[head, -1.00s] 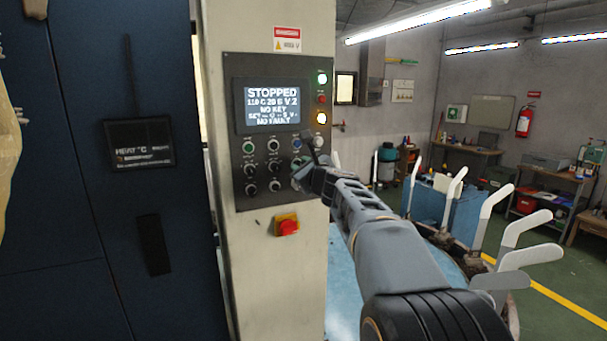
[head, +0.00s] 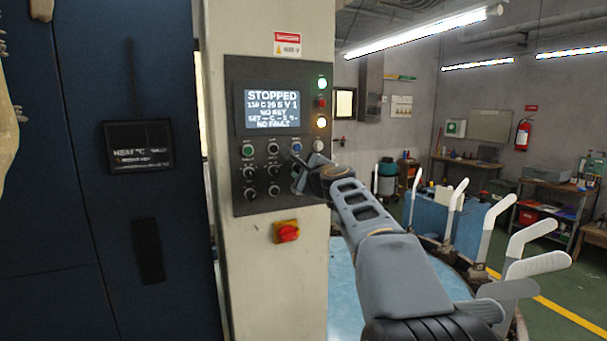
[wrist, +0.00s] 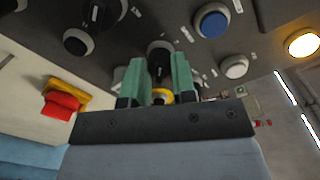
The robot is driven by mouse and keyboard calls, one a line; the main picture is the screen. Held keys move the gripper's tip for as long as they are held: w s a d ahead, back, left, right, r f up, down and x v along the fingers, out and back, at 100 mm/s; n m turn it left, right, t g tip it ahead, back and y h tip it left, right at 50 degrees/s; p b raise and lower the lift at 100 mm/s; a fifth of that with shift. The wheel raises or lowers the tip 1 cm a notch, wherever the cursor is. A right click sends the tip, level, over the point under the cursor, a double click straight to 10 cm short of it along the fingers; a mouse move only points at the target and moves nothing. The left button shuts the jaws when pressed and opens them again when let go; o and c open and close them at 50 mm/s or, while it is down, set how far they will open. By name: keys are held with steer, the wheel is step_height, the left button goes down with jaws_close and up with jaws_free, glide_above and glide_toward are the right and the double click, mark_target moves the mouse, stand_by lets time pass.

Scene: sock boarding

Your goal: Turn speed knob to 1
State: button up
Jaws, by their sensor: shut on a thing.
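The control panel (head: 240,205) is on a pale column, with a lit display (head: 272,108) that reads STOPPED and, on its second line, V 1. Its other lines include NO KEY and NO FAULT. My gripper (head: 297,180) is at the right side of the knob rows in the head view and hides the knob there. In the wrist view, the two green fingers of my gripper (wrist: 157,72) are shut on a black knob (wrist: 159,52), one on each side. The knob's pointer and scale cannot be read.
Neighbouring black knobs (wrist: 76,42) sit close by. A blue button (wrist: 211,22), a white button (wrist: 234,67) and a lit yellow lamp (wrist: 302,43) are near the fingers. A red and yellow switch (head: 287,232) is below the panel. White sock boards (head: 529,232) stand at right.

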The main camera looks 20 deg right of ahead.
stand_by(0.4)
steer(key=o, duration=0.9)
steer(key=s+b, duration=0.1)
steer(key=s, duration=0.6)
steer(key=s+b, duration=0.2)
steer(key=s, duration=0.4)
steer(key=shift+s+d+r+b, duration=0.2)
steer(key=shift+s+b, duration=0.1)
steer(key=shift+s, duration=0.1)
